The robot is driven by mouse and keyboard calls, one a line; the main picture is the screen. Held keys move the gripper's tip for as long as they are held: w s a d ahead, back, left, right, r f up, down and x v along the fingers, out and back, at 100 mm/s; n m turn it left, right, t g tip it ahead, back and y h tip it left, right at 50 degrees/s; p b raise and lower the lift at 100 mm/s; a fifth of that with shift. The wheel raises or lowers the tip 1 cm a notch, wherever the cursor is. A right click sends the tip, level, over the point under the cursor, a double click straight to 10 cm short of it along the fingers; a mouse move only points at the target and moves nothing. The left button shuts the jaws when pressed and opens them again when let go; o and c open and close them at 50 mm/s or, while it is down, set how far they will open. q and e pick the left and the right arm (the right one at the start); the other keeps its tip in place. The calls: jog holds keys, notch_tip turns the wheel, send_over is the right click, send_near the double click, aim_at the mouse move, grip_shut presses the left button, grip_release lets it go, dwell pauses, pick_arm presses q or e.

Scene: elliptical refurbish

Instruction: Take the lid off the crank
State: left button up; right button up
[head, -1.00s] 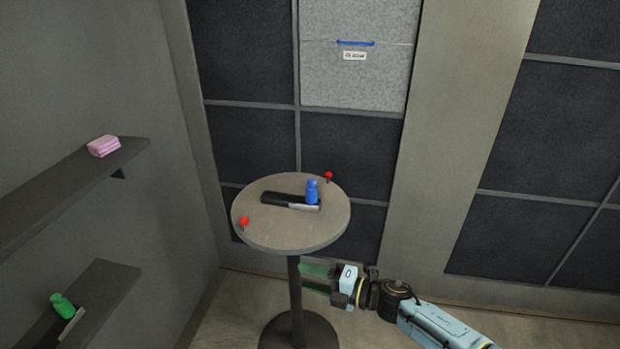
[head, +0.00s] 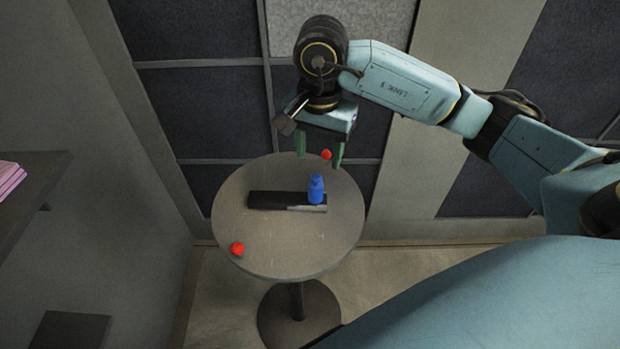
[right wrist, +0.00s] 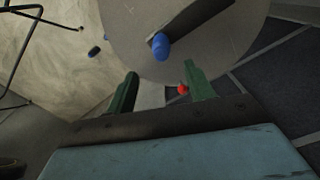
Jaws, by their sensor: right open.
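No part is plainly readable as a lid or a crank. A round grey table (head: 240,210) bears a long black bar (head: 270,199) with a pale right end. A blue bottle-like piece (head: 316,188) stands upright at that end. A red knob (head: 326,154) is at the table's far edge and another red knob (head: 237,249) at its near left edge. My right gripper (head: 319,148) is open, pointing down at the far edge. In the right wrist view, the far knob (right wrist: 183,89) shows between the spread fingers, beside one, and the blue piece (right wrist: 161,46) lies beyond. Contact with the knob is unclear.
A shelf (head: 30,200) with a pink stack (head: 10,178) is on the left wall, with a lower shelf (head: 70,330) below. Dark wall panels (head: 200,110) stand close behind the table.

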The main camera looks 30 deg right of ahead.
aim_at(318, 176)
notch_tip(318, 176, down, 5)
jog(key=shift+s+r, duration=0.1)
jog(key=shift+r, duration=0.1)
jog(key=shift+a+f, duration=0.1)
jog(key=shift+f, duration=0.4)
notch_tip(318, 176, down, 5)
jog(key=shift+a+r, duration=0.1)
jog(key=shift+a, duration=0.05)
pick_arm(q)
jog(key=shift+w+a, duration=0.25)
jog(key=shift+w, duration=0.15)
pick_arm(e)
jog(key=shift+c, duration=0.4)
pick_arm(q)
jog(key=shift+s, duration=0.15)
pick_arm(e)
jog(key=c, duration=0.9)
